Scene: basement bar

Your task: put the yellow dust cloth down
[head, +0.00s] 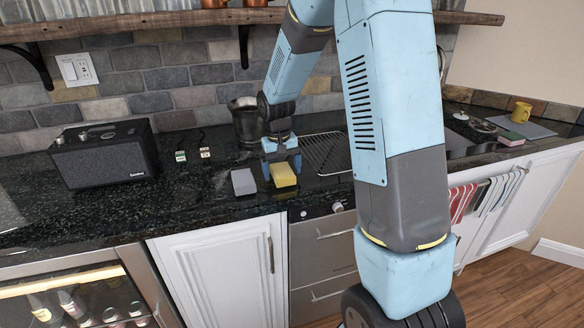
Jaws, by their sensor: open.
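The yellow dust cloth (284,175) lies on the dark speckled counter, near its front edge. It looks like a small folded block. My gripper (281,164) is right above and behind it, pointing down, with its fingers open. One finger shows at each side of the cloth's far end. Whether a finger touches the cloth I cannot tell. My arm comes in from the right and hides part of the counter.
A grey block (243,182) lies close to the left of the cloth. A wire rack (326,153) is to the right, a dark metal pot (243,121) behind. A black speaker (104,153) stands at the left. A wooden shelf (150,22) hangs above. Clear counter lies left of the grey block.

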